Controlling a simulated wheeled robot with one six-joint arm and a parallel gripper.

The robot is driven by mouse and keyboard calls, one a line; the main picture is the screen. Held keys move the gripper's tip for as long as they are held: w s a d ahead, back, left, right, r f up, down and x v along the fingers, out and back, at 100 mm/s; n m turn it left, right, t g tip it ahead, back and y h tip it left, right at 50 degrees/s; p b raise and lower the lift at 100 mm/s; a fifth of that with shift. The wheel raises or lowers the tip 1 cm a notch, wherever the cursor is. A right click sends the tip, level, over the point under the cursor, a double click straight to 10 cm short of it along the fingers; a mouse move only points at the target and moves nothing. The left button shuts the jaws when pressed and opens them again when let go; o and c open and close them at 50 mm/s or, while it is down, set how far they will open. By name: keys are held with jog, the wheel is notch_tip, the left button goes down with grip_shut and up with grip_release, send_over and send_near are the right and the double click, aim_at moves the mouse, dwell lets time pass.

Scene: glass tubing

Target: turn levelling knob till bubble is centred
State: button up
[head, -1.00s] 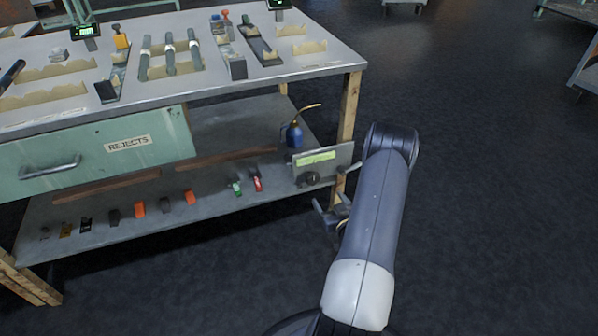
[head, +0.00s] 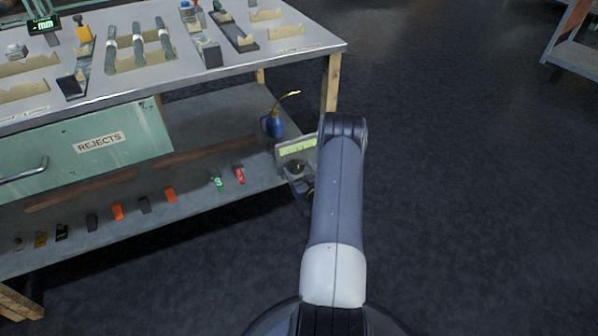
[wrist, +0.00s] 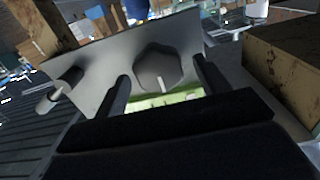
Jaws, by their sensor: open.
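The levelling knob (head: 297,167) is a dark knob on a grey plate (head: 283,160) at the right end of the bench's lower shelf. In the wrist view the knob (wrist: 158,68) is dark and many-sided, with a pale pointer mark at its lower edge. A yellow-green level strip (head: 297,147) lies above the knob; part of it (wrist: 165,100) shows in the wrist view, and I cannot make out the bubble. My gripper (wrist: 161,68) is open, one finger on each side of the knob, with visible gaps. In the head view my arm partly hides the plate and gripper.
A blue oil can (head: 272,124) stands behind the plate. A wooden bench leg (head: 330,84) is close to my arm. A lever-like handle (wrist: 58,92) sticks out at the plate's left in the wrist view. Several small clips lie along the shelf. Floor to the right is clear.

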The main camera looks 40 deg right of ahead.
jog(key=shift+w+d, duration=0.1)
jog(key=shift+w, duration=0.15)
jog(key=c, duration=1)
jog(key=shift+o, duration=0.2)
